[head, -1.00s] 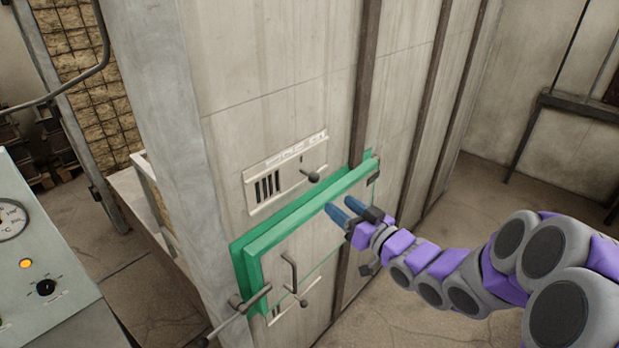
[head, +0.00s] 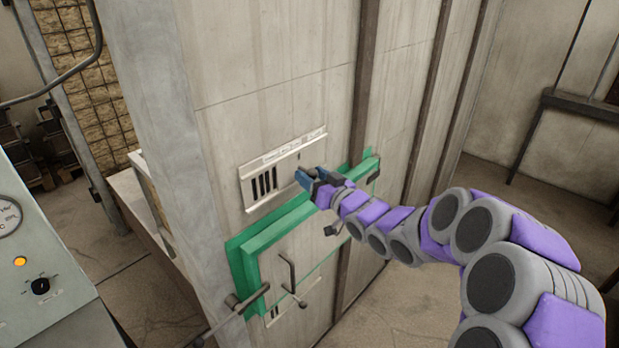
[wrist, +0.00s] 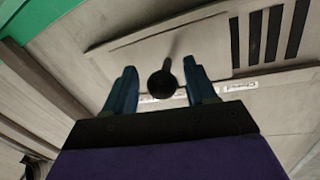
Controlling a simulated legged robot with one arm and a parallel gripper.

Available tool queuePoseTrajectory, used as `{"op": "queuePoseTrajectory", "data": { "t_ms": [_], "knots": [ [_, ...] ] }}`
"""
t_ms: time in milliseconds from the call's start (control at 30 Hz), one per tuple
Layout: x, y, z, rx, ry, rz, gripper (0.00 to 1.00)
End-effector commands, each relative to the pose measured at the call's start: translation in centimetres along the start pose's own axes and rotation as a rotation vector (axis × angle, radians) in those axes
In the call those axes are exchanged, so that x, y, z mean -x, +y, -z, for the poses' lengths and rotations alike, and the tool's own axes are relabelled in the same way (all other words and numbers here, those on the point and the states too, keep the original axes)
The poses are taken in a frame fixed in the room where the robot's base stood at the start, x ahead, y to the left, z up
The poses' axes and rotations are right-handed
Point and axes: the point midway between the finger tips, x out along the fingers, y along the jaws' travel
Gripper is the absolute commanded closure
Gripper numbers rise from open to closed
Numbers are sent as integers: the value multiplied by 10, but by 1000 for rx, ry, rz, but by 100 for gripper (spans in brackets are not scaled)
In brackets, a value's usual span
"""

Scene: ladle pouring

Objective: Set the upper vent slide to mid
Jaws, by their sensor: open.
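The upper vent (head: 257,187) is a pale plate on the wall above the green-framed door, with dark slots at its left. It also shows in the wrist view (wrist: 222,50), slots at the upper right. Its slide knob (wrist: 162,84), a dark ball on a short stem, sits between my open fingers in the wrist view, with a gap on each side. My gripper (head: 305,177) is open at the right part of the vent in the head view and hides the knob there. The blue fingers show in the wrist view (wrist: 161,92). A label strip (head: 292,147) runs along the vent's top.
The green door frame (head: 250,262) lies just below the vent, with a handle (head: 291,275) and a lower vent (head: 277,312). A control panel (head: 45,285) stands at the lower left. The wall above the vent is clear.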

Motion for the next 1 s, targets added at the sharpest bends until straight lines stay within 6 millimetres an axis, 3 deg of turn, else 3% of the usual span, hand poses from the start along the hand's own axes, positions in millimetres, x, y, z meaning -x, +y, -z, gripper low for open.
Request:
{"op": "queuePoseTrajectory", "data": {
  "t_ms": [367, 1000],
  "knots": [
    [-10, -6, -2, 3, -3, 1, 44],
    [-6, -1, -1, -1, -2, -2, 100]
  ]
}}
